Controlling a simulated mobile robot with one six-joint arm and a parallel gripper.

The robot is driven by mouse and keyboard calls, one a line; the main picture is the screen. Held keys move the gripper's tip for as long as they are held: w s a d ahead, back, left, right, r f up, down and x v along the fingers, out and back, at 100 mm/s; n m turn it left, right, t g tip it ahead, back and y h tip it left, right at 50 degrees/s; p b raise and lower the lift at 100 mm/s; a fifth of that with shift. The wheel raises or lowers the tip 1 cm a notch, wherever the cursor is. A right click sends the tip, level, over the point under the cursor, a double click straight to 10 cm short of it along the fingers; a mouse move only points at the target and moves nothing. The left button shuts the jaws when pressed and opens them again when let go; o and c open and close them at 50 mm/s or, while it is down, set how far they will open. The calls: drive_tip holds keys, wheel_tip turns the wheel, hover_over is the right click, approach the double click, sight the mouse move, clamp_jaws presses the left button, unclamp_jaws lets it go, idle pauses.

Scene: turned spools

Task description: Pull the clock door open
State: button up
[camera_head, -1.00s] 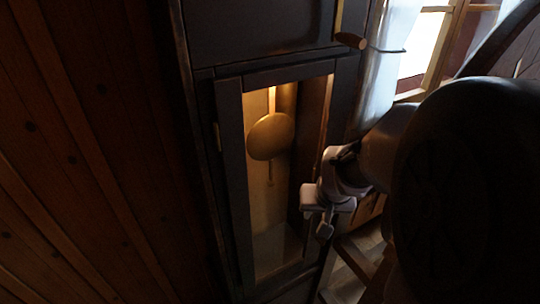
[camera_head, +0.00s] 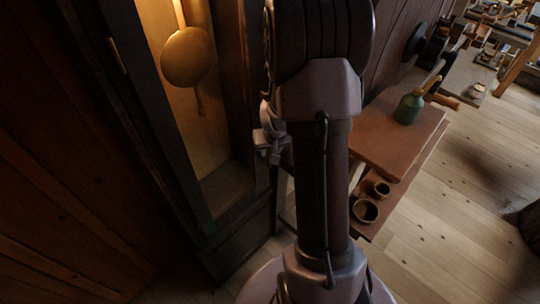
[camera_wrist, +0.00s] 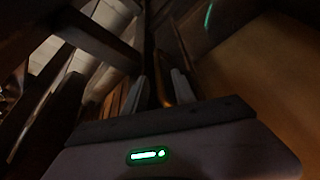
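The tall dark clock case stands at the left in the head view. Its door (camera_head: 160,150) is a dark frame around a lit opening, with a brass hinge on its left side. The brass pendulum (camera_head: 187,57) shows inside. The door looks closed against the case. My gripper (camera_head: 270,146) is at the door's right side, partly hidden by my arm. In the wrist view my two fingers (camera_wrist: 158,92) stand apart, with a narrow brown bar (camera_wrist: 167,62) between them. I cannot tell whether they press on it. The door's right edge is mostly hidden.
A plank wall (camera_head: 50,200) is at the left. Open wooden floor (camera_head: 450,220) lies at the right.

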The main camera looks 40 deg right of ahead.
drive_tip(key=shift+x, duration=0.75)
clamp_jaws()
idle(0.9)
